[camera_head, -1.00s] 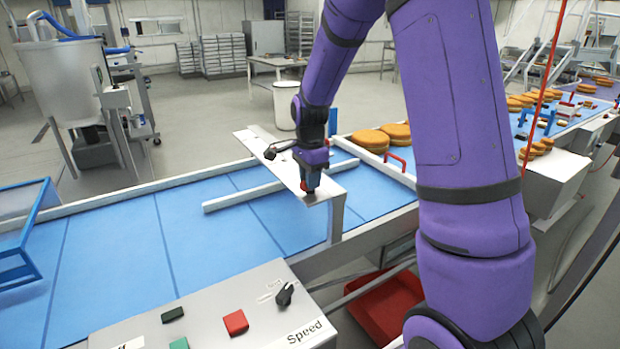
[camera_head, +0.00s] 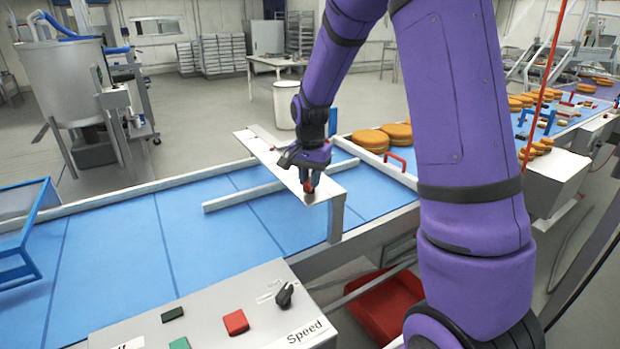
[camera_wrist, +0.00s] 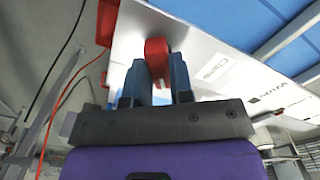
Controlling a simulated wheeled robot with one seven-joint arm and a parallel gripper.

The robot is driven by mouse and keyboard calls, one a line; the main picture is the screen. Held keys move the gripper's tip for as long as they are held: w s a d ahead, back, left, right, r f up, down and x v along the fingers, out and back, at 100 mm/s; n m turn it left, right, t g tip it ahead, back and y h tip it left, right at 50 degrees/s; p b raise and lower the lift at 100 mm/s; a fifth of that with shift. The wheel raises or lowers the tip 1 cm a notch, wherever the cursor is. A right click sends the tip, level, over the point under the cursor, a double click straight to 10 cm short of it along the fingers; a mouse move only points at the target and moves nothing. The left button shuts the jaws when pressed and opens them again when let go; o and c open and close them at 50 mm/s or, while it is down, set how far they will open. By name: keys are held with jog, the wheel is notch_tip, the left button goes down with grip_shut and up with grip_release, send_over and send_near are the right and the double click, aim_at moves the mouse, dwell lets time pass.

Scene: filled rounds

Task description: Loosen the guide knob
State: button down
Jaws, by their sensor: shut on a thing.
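The guide knob is red and sits on a white metal bridge plate (camera_head: 268,158) over the blue belt. In the wrist view the red knob (camera_wrist: 157,50) stands between the two blue fingertips of my gripper (camera_wrist: 158,78). In the head view my gripper (camera_head: 310,190) points down onto the near end of the plate and is shut on the knob. Most of the knob is hidden there by the fingers. A guide rail (camera_head: 275,187) runs under the plate, just above the belt.
The blue conveyor belt (camera_head: 120,255) runs under the bridge. Filled rounds (camera_head: 372,140) and a red handle (camera_head: 396,160) are behind it to the right. A control box (camera_head: 205,300) with buttons and a Speed dial stands in front. A red bin (camera_head: 388,312) is below.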

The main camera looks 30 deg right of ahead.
jog(key=n, duration=0.5)
jog(key=shift+n, duration=0.3)
jog(key=n, duration=0.5)
jog(key=shift+n, duration=0.3)
jog(key=c, duration=1)
grip_release()
jog(key=shift+r, duration=0.15)
notch_tip(320, 180, up, 11)
jog(key=shift+f, duration=0.2)
